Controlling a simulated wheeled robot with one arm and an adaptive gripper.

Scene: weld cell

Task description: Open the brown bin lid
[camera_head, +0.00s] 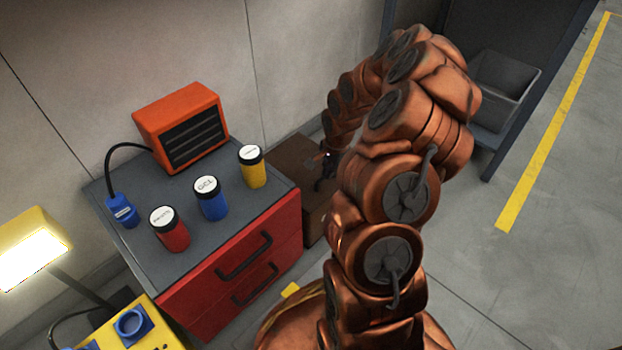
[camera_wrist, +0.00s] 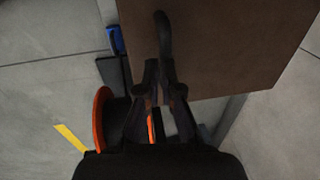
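The brown bin (camera_head: 288,158) stands on the floor against the wall, right of the red cabinet. My arm hides its right part in the head view. In the wrist view, a flat brown panel (camera_wrist: 235,45), seemingly the bin's lid, fills the upper right. A dark curved handle (camera_wrist: 163,35) runs along its left part. My gripper (camera_wrist: 162,92) has its fingers at the handle's lower end, with a narrow gap between them. It also shows small beside the bin in the head view (camera_head: 325,172). Whether the fingers grip the handle or only stand around it is unclear.
The red cabinet (camera_head: 232,268) carries red, blue and yellow jars and an orange heater (camera_head: 182,125). A grey crate (camera_head: 503,88) sits on a shelf at the upper right. The right floor is clear.

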